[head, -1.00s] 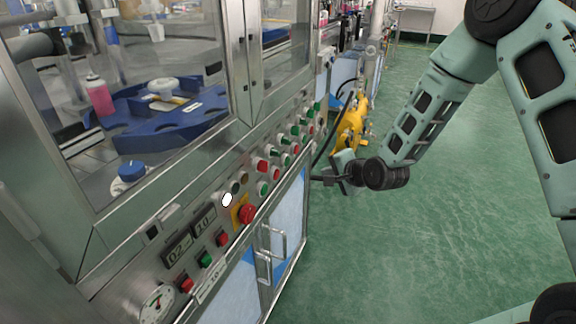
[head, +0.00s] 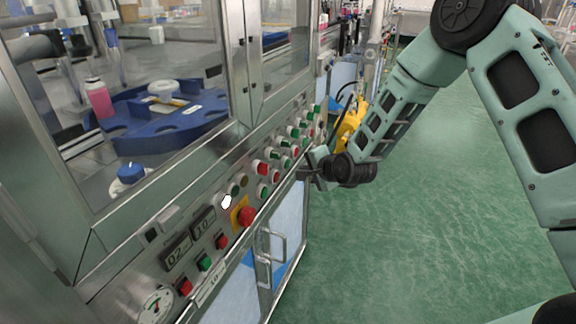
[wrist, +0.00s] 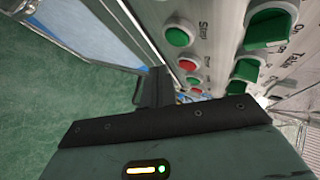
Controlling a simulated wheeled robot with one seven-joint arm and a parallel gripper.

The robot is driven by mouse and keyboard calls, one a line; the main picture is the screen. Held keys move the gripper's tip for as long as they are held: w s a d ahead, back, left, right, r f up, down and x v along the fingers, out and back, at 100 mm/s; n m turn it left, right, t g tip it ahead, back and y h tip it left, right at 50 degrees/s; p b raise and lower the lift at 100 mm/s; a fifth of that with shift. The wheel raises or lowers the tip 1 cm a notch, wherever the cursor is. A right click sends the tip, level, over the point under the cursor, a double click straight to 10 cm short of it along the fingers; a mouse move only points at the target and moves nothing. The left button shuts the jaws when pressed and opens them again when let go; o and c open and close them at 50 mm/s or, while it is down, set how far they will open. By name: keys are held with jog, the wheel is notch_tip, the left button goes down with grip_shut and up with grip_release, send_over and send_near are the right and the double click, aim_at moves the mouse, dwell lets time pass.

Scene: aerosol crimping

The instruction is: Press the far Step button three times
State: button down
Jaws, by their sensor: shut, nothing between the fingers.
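My gripper (head: 306,174) is shut and empty, its tip close to the lower row of panel buttons in the head view. In the wrist view the dark shut fingers (wrist: 155,86) point at the panel edge. A round green button (wrist: 178,37) with a Step label beside it is above and right of the fingertips there, apart from them. A red button (wrist: 187,64) sits just below it in that view. In the head view a green lower-row button (head: 285,162) lies left of the gripper; its label is too small to read. Contact with any button cannot be told.
Green selector knobs (wrist: 270,27) stick out beside the buttons. A red emergency stop (head: 246,216) on a yellow plate is nearer on the panel (head: 214,222). Cabinet door handles (head: 270,250) project below. The green floor (head: 400,230) to the right is open.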

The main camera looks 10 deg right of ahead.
jog(key=shift+w+a, duration=0.6)
jog(key=shift+a, duration=0.25)
jog(key=shift+w+a, duration=0.1)
dwell(1.5)
jog(key=shift+w+a, duration=0.15)
jog(key=shift+a, duration=0.1)
jog(key=shift+w+a, duration=0.2)
jog(key=shift+a, duration=0.1)
dwell(0.9)
jog(key=shift+d, duration=0.1)
jog(key=shift+s+d, duration=0.45)
jog(key=shift+d, duration=0.1)
jog(key=shift+s+d, duration=0.75)
jog(key=shift+d, duration=0.3)
jog(key=shift+s+d, duration=0.75)
jog(key=shift+d, duration=0.25)
